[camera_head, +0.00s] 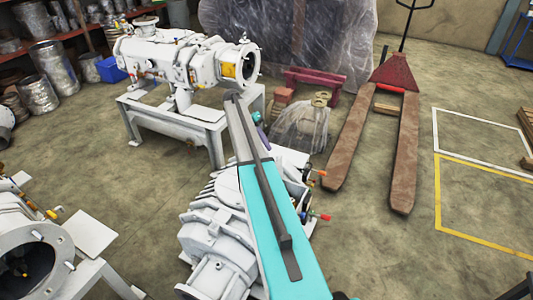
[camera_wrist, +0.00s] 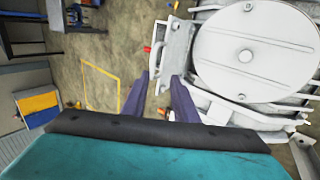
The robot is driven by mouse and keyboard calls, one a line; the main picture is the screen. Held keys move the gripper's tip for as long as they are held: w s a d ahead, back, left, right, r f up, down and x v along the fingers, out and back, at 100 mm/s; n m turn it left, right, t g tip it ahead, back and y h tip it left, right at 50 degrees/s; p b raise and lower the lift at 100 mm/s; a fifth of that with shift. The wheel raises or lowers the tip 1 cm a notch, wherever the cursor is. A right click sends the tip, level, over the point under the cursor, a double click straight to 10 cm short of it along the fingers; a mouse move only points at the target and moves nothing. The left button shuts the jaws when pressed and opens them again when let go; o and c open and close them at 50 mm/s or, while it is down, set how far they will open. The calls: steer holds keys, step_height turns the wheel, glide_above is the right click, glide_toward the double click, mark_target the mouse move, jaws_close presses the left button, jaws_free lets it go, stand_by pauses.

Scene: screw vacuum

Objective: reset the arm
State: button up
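My arm, teal with a dark bar along it, reaches from the bottom centre towards the middle in the head view. My gripper (camera_wrist: 161,77) shows in the wrist view as two dark purple fingers with a clear gap between them. Nothing is held in that gap. In the head view my gripper is mostly hidden behind the arm, with a small purple part showing beside it. The fingers appear over or beside a white pump machine (camera_head: 215,235), whose round cover (camera_wrist: 255,50) fills the right of the wrist view. I cannot tell if they touch it.
A white machine on a stand (camera_head: 185,62) is behind my arm. Another white machine (camera_head: 30,250) stands at lower left. A pallet jack (camera_head: 402,150) and a plastic-wrapped item (camera_head: 303,130) are to the right. Floor beside the yellow-marked area (camera_head: 485,205) is clear.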

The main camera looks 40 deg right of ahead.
steer(key=shift+w+a+r, duration=0.15)
steer(key=shift+w+r, duration=0.05)
steer(key=shift+r, duration=0.2)
stand_by(0.3)
steer(key=s+a+f+n+t+y, duration=0.15)
steer(key=s+a+f+n, duration=0.3)
steer(key=a, duration=1.05)
steer(key=s+a+f+n+t, duration=0.35)
steer(key=s+a+f, duration=0.25)
steer(key=a, duration=0.9)
steer(key=s+a+f+n+t+y, duration=0.1)
steer(key=s+a+f+n, duration=0.4)
steer(key=a, duration=0.9)
steer(key=s+f+g, duration=0.2)
steer(key=s+f, duration=0.7)
steer(key=s, duration=0.4)
steer(key=s+f+g, duration=0.3)
steer(key=s+f, duration=0.6)
steer(key=s, duration=0.4)
steer(key=shift+a, duration=0.3)
